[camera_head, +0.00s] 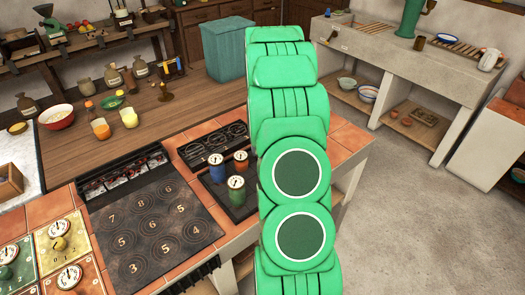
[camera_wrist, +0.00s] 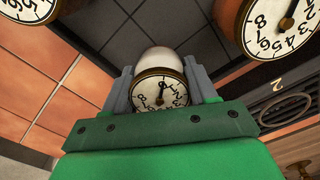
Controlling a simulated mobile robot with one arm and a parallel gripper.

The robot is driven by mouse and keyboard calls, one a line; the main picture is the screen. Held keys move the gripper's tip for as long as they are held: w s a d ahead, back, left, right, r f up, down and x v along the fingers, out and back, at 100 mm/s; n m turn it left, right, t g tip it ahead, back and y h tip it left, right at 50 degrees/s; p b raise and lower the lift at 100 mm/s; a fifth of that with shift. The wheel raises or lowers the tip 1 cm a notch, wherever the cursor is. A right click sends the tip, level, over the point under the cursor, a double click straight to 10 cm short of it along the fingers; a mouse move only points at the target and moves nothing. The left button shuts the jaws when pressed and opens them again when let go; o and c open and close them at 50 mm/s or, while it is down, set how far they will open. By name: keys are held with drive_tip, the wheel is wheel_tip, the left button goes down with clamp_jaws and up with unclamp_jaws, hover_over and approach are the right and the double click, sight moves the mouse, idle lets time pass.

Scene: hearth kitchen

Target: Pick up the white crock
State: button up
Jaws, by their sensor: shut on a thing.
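The white crock (camera_wrist: 160,60) shows in the wrist view, with a brass-rimmed dial facing the camera. My gripper (camera_wrist: 162,88) has its two grey fingers on either side of the crock and is shut on it. The lower part of the crock is hidden behind the green gripper body. I cannot tell whether it touches the surface behind it. In the head view my green arm covers the middle, and neither the gripper nor the white crock shows.
Blue (camera_head: 217,168), red (camera_head: 241,161) and green (camera_head: 236,190) dial-topped crocks stand on a black plate (camera_head: 212,190), left of my arm. Two other dials (camera_wrist: 278,27) (camera_wrist: 28,8) sit close by in the wrist view. A numbered dark panel (camera_head: 155,230) lies further left.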

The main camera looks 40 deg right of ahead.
drive_tip(key=shift+r, duration=0.6)
wheel_tip(320, 180, up, 2)
drive_tip(key=shift+r, duration=0.2)
drive_tip(key=s+a+r, duration=0.7)
drive_tip(key=s+r, duration=0.2)
drive_tip(key=s, duration=0.3)
drive_tip(key=shift+r, duration=0.25)
